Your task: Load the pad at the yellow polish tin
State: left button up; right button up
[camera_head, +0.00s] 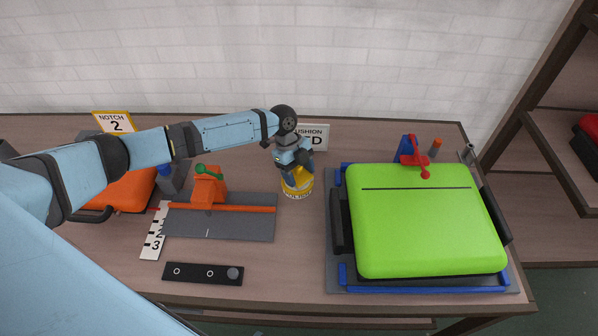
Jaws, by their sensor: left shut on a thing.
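The yellow polish tin (298,190) stands on the table near the middle, with a pale lettered band around it. My left gripper (296,170) points down into the top of the tin. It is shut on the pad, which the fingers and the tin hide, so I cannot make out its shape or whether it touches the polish. My right gripper is not in view.
A grey board (245,228) with an orange bar (235,208), a ruler (154,235) and a black strip (203,273) lie left. A sign (315,138) stands behind the tin.

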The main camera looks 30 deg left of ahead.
aim_at(299, 168)
pick_arm(q)
jog(key=shift+f+b, duration=0.3)
jog(key=shift+f, duration=0.2)
dwell(0.4)
jog(key=shift+f, duration=0.1)
dwell(0.8)
jog(key=shift+r+p, duration=2.9)
jog(key=shift+r, duration=0.7)
